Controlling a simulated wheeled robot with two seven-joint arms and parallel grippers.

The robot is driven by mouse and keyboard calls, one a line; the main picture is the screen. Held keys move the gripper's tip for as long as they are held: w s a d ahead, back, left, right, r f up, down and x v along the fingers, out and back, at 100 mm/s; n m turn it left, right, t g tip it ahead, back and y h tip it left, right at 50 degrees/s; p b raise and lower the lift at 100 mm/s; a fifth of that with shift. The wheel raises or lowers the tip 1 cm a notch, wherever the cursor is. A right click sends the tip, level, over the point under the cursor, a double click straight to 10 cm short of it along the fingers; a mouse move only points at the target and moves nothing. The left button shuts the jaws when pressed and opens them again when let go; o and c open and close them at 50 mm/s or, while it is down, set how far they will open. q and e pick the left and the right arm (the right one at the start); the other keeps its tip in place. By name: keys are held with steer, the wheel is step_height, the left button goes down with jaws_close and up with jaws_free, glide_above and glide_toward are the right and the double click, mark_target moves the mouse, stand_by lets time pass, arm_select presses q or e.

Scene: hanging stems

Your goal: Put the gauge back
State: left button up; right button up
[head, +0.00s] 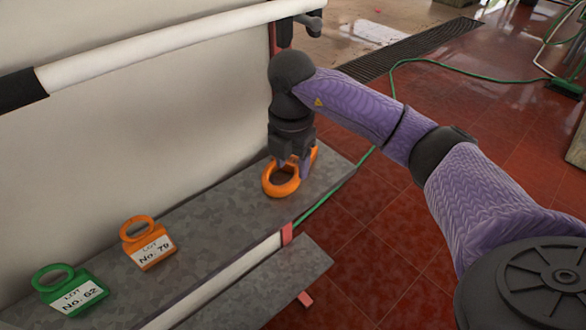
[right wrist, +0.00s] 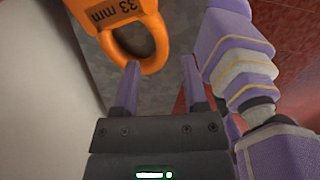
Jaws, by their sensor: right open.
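The orange gauge (head: 282,192) lies at the right end of the grey mottled shelf, its ring toward the front. In the right wrist view the gauge (right wrist: 116,17) shows its "33 mm" marking, with the ring at its lower end. My right gripper (head: 295,168) points down over the gauge and hides part of it. In the right wrist view the gripper (right wrist: 160,75) is open. Its left finger is close to the ring's lower edge; whether they touch I cannot tell. No gauge part clearly shows between the fingers. My left gripper is not in view.
An orange tag marked No. 79 (head: 148,248) and a green tag marked No. 62 (head: 72,293) rest on the shelf (head: 215,212) at left. A white rail (head: 160,42) runs along the wall above. A green hose crosses the red tiled floor.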

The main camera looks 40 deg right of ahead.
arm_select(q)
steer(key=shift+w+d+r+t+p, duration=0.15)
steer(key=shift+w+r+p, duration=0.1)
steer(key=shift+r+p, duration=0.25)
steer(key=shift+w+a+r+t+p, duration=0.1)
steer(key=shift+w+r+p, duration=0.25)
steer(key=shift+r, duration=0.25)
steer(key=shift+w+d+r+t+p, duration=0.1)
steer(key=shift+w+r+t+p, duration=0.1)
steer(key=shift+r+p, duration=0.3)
arm_select(e)
step_height(320, 180, up, 8)
